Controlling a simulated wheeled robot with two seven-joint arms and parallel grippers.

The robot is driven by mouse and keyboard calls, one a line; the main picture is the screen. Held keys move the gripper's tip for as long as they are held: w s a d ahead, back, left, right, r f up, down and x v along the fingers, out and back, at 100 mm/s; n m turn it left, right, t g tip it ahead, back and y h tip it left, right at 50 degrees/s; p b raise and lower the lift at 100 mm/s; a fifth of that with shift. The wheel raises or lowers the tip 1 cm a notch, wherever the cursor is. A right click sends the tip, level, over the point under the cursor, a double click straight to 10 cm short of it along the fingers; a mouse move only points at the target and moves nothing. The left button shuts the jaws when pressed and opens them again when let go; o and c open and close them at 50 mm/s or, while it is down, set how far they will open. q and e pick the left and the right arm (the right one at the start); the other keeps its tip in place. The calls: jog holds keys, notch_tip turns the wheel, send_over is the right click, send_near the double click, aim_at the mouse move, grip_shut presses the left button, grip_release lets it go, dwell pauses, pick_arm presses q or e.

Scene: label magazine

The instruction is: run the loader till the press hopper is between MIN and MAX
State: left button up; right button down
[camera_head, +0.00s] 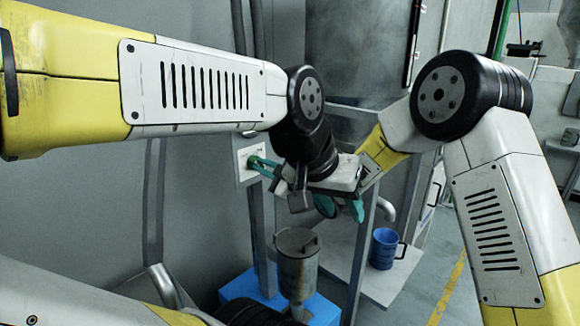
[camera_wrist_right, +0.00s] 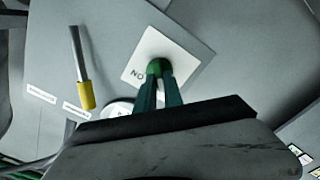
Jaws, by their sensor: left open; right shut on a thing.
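My right gripper (camera_head: 262,166) reaches in from the right to a white switch plate (camera_head: 246,160) on a grey post. In the right wrist view its teal fingers (camera_wrist_right: 158,88) are shut on a green knob (camera_wrist_right: 153,67). The plate there (camera_wrist_right: 182,52) carries upside-down lettering that looks like "ON". My left gripper (camera_head: 340,207) is open, with its teal fingers apart and nothing seen between them. A grey cylindrical vessel (camera_head: 297,262), perhaps the press hopper, stands below on a blue base (camera_head: 247,287). No MIN or MAX mark or fill level is readable.
A blue mug (camera_head: 383,248) stands on a pale shelf (camera_head: 345,262) to the right. In the wrist view a yellow-tipped rod (camera_wrist_right: 86,95) hangs beside the plate. Floor shows at the right.

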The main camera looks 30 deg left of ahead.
jog(key=c, duration=1.5)
grip_release()
jog(key=shift+o, duration=0.2)
jog(key=v, duration=0.8)
